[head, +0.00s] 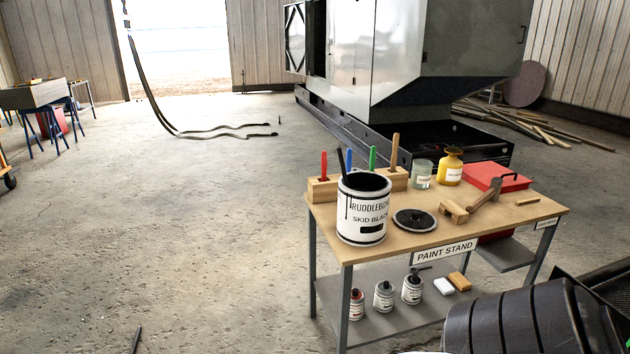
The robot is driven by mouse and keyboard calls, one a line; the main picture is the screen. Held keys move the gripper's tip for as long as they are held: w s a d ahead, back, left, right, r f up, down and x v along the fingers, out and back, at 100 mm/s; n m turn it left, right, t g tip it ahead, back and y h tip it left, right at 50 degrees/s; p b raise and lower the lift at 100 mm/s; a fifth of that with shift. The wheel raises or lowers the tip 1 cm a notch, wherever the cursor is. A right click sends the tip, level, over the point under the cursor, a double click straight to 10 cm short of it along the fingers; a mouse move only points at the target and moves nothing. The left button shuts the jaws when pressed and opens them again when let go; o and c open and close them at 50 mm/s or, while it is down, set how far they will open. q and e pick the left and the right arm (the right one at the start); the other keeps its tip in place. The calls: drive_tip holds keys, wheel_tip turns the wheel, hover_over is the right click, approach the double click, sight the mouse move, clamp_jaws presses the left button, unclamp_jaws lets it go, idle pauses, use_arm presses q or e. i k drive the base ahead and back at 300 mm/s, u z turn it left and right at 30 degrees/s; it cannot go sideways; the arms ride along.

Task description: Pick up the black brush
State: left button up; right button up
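A thin black handle (341,161), likely the black brush, stands up at the left rim of the large white paint can (362,225) on the paint stand. It leans slightly left. Its lower end is hidden, and I cannot tell whether it sits in the can or in the wooden holder (318,190) behind. Red (324,164), blue (349,158), green (372,157) and wooden (395,150) handles stand along the holder. Neither of my grippers shows in the head view.
The stand's top (450,228) also holds a round black lid (415,219), a glass jar (421,173), a yellow jar (451,167), a hammer-like wooden tool (472,204) and a red case (497,177). Small cans stand on the lower shelf (385,333). Floor to the left is mostly free.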

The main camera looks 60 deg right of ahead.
sight(340, 155)
drive_tip(key=z, duration=0.6)
drive_tip(key=i, duration=0.8)
drive_tip(key=z, duration=0.85)
